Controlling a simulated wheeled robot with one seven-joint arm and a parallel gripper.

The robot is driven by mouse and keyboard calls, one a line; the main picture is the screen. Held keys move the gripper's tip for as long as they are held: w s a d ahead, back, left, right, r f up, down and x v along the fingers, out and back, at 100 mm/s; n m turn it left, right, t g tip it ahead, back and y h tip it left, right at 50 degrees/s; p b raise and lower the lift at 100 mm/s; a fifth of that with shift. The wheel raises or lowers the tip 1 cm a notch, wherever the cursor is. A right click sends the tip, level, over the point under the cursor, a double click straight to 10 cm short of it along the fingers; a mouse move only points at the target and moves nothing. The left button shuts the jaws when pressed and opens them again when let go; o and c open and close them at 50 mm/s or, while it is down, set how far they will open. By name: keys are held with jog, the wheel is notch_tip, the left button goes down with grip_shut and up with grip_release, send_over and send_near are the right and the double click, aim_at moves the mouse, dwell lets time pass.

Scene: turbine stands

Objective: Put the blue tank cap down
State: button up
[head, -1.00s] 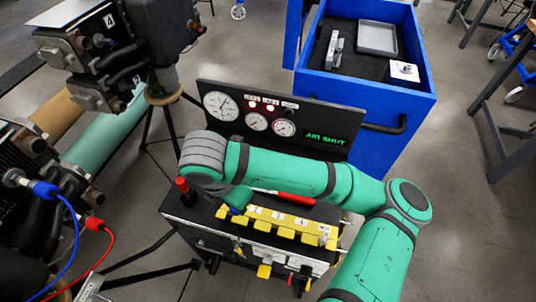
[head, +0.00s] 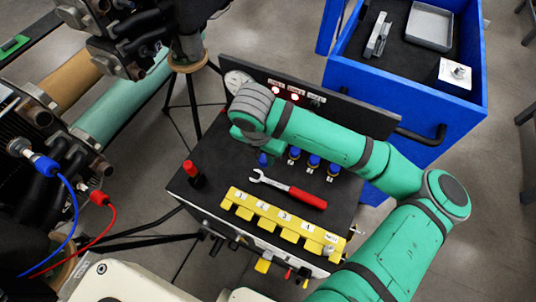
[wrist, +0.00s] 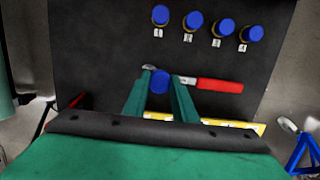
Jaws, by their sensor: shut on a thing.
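A blue tank cap (wrist: 160,81) sits between the two green fingers of my gripper (wrist: 160,92) in the wrist view. My gripper is shut on it, above the black top of the bench (head: 225,160). In the head view the held cap (head: 262,159) shows just below my gripper (head: 252,143), close to the open jaw of the wrench. Several other blue caps (wrist: 224,26) stand in a labelled row farther back on the bench top. Some of these also show beside my arm in the head view (head: 314,161). I cannot tell the gap under the held cap.
A red-handled wrench (head: 290,188) lies on the bench top. A yellow numbered strip (head: 280,217) runs along its front edge, and a red knob (head: 190,171) stands at the left. The gauge panel (head: 310,93) rises behind. A blue drawer cart (head: 405,75) stands behind at right.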

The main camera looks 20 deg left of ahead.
jog(key=w+f, duration=0.1)
jog(key=f, duration=0.1)
jog(key=w+f, duration=0.2)
jog(key=w+a+f, duration=0.1)
jog(key=w+f, duration=0.1)
jog(key=shift+w+f, duration=0.1)
jog(key=shift+f, duration=1.45)
jog(key=shift+f, duration=0.1)
jog(key=o, duration=0.7)
jog(key=shift+f, duration=0.1)
jog(key=o, duration=0.4)
